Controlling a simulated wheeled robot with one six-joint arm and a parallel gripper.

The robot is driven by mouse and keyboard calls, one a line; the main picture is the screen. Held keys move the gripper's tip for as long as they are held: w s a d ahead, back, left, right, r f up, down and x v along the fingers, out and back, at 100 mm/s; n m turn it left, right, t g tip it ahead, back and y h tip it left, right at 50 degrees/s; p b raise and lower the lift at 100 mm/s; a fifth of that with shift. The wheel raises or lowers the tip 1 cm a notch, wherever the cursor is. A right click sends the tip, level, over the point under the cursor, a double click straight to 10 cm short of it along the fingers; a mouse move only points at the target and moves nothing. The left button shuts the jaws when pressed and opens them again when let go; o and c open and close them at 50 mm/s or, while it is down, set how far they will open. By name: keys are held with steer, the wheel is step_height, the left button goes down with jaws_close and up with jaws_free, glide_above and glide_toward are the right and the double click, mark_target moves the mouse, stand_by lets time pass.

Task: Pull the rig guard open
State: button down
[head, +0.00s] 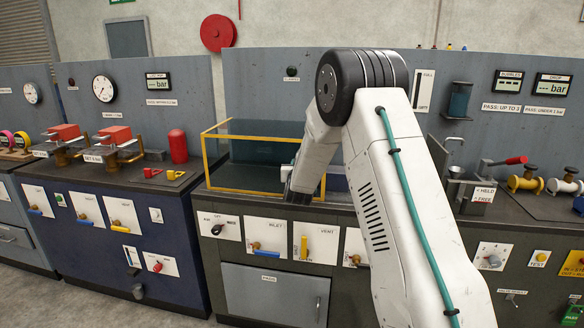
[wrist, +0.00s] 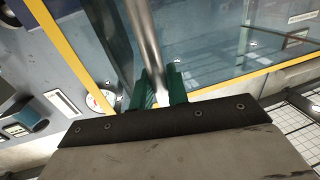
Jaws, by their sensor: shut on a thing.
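The rig guard (head: 206,160) is a clear panelled guard with a yellow frame on the middle bench in the head view. In the wrist view its yellow frame (wrist: 75,60) and clear pane (wrist: 215,50) fill much of the picture. A round metal bar (wrist: 143,35), which looks like the guard's handle, runs down between the green fingers of my gripper (wrist: 160,90). My gripper is shut on this bar. In the head view my arm hides the fingers, the handle and the right part of the guard.
Below the guard is a front panel with labelled valves, including a yellow lever (head: 304,247). A red cylinder (head: 178,146) stands on the bench to the left. The floor is clear at lower left.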

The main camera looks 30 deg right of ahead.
stand_by(0.3)
steer(key=c, duration=1.4)
jaws_free()
steer(key=v, duration=0.7)
steer(key=shift+s+a, duration=0.2)
steer(key=shift+s, duration=0.15)
